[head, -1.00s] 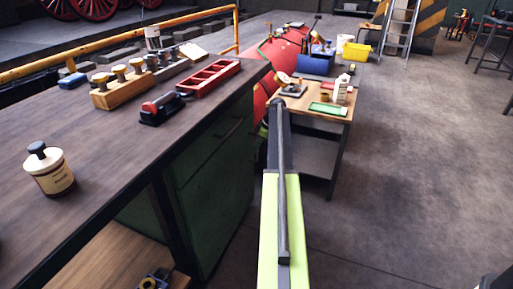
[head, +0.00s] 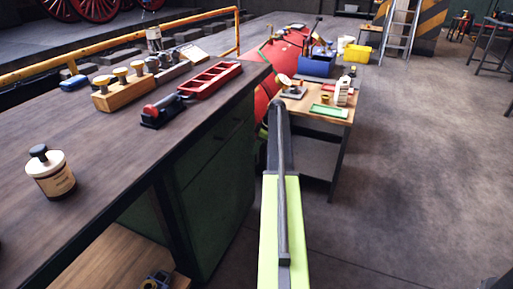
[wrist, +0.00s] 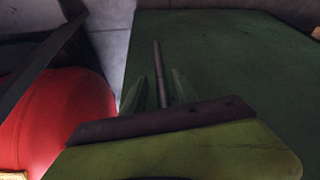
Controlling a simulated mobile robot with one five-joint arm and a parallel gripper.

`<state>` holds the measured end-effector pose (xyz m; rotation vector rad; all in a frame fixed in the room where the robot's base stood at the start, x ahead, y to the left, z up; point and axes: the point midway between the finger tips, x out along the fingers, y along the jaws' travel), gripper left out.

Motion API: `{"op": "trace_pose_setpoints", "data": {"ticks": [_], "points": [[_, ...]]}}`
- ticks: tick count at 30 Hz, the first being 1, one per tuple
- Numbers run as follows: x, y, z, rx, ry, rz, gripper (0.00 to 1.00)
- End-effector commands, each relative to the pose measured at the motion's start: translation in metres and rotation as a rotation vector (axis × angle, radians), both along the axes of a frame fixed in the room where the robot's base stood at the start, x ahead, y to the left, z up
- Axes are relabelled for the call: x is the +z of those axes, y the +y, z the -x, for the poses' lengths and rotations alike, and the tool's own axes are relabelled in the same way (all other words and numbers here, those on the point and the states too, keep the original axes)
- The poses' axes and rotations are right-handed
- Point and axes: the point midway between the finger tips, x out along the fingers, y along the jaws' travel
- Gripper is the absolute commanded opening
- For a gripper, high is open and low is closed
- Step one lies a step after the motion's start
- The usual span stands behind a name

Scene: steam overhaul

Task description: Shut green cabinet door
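The green cabinet (head: 212,195) stands under the workbench in the head view, left of my arm. Its dark green front shows a drawer line above a door panel; I cannot tell there how far the door stands open. In the wrist view a broad dark green panel (wrist: 235,60) fills the upper right, probably the cabinet door. My gripper (wrist: 160,92) points towards this panel, with its two greenish fingers apart. A thin dark bar (wrist: 158,65) shows between them, perhaps a handle; contact cannot be told. In the head view my gripper is hidden behind my arm.
The workbench top (head: 110,135) carries a bottle (head: 50,172), a wooden block (head: 125,92) and a red tray (head: 210,79). A small table (head: 300,104) stands beyond my arm, near a red cylinder (wrist: 65,125). The floor (head: 420,180) to the right is clear.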

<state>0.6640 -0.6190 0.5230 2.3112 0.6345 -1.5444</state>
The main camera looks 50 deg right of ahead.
Motion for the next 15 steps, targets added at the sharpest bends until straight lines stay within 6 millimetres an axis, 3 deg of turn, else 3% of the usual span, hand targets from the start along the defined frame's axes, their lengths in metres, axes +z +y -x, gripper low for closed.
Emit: {"op": "trace_pose_setpoints", "data": {"ticks": [5,15], "points": [[0.028,-0.004,0.007,-0.001,0.000,0.000,0.34],[0.103,-0.019,0.032,-0.001,0.000,0.000,0.34]]}}
